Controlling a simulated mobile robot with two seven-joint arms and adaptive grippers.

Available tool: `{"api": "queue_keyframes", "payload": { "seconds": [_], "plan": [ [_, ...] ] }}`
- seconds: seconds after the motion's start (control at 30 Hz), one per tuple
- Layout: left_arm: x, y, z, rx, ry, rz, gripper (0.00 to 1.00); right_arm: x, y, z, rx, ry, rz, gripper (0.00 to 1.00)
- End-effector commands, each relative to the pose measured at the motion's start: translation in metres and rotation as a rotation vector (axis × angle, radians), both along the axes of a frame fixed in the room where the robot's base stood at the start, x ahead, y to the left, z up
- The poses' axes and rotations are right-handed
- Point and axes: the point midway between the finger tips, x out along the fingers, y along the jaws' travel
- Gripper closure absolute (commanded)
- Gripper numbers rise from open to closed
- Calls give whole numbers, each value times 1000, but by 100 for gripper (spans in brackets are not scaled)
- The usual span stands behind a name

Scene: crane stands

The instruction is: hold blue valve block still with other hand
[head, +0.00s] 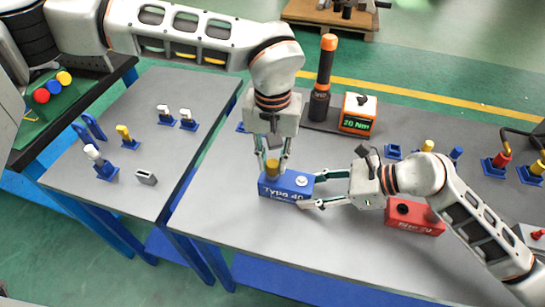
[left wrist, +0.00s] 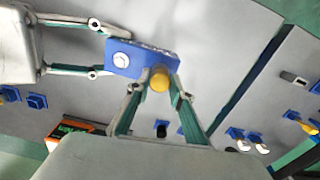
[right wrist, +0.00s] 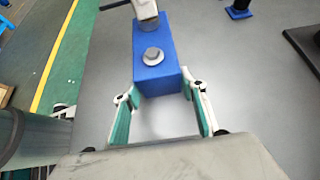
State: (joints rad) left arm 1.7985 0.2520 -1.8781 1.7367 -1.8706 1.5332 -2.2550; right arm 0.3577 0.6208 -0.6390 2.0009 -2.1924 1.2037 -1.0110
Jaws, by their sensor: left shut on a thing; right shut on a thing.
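The blue valve block (head: 291,190), with "Type 40" lettering, lies on the grey table. It has a yellow cap (head: 272,167) at its left end and a silver bolt (head: 302,181) on top. My left gripper (head: 273,163) comes from above and is shut on the yellow cap; in the left wrist view the cap (left wrist: 159,80) sits between its fingertips. My right gripper (head: 309,189) is shut on the block's right end. In the right wrist view its fingers (right wrist: 160,90) flank the near end of the block (right wrist: 155,70). The far end is partly hidden by my left gripper.
A red block (head: 414,217) lies right of my right gripper. Behind stand a black-and-orange tool (head: 323,80) and a "20 Nm" display box (head: 357,115). Blue holders with parts stand on the left table (head: 150,85) and at the far right. The table front is clear.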

Motion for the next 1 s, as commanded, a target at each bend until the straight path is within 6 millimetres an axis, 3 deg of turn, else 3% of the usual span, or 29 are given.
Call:
{"api": "queue_keyframes", "payload": {
  "seconds": [0.27,0.6,0.9,0.93,1.0],
  "plan": [
    [0,0,-2,1,0,-51,100,0,0,0,-1,0,0,88],
    [0,0,-2,1,-1,-422,100,0,0,0,-1,0,0,88],
    [0,0,-2,0,0,-453,100,0,0,0,-1,0,0,88],
    [0,0,-2,0,0,-452,71,0,0,0,-1,0,0,88],
    [0,0,-2,0,0,-452,59,0,0,0,-1,0,0,88]
  ]
}}
